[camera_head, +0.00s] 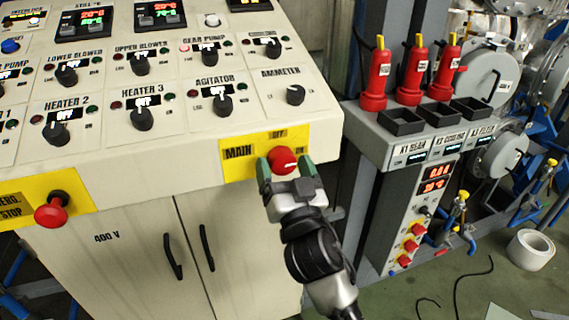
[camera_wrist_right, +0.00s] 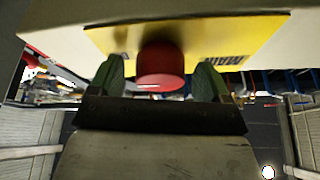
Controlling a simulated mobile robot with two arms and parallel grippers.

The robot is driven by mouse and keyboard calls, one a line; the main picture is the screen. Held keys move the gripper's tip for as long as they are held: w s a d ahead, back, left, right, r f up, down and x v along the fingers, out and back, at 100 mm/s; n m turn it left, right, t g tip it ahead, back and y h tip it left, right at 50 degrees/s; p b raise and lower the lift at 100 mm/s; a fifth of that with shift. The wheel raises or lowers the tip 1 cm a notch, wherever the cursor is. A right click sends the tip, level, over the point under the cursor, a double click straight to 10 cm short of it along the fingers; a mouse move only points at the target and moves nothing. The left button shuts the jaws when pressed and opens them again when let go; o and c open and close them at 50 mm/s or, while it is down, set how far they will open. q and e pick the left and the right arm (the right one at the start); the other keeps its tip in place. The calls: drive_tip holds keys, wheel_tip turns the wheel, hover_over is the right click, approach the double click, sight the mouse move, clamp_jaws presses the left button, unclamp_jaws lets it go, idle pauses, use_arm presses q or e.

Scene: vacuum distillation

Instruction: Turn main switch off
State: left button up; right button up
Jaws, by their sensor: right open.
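The main switch (camera_head: 282,159) is a red knob on a yellow plate (camera_head: 237,151) marked MAIN, OFF and ON, on the front edge of the control panel. A light mark on the knob points toward the ON side. My right gripper (camera_head: 285,172) is at the knob, with its green fingers open on either side of it. In the right wrist view the red knob (camera_wrist_right: 161,66) sits between the two green fingertips (camera_wrist_right: 160,78), with a visible gap at each side. I cannot tell whether either finger touches it. My left gripper is not in view.
A red emergency stop button (camera_head: 52,210) is at the panel's left front. Rows of black selector knobs (camera_head: 142,118) cover the panel top. Cabinet doors with black handles (camera_head: 207,248) are below. A unit with red-handled tools (camera_head: 412,70) stands at the right.

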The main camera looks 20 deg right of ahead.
drive_tip(key=shift+c, duration=0.3)
drive_tip(key=c, duration=0.9)
drive_tip(key=shift+o, duration=0.2)
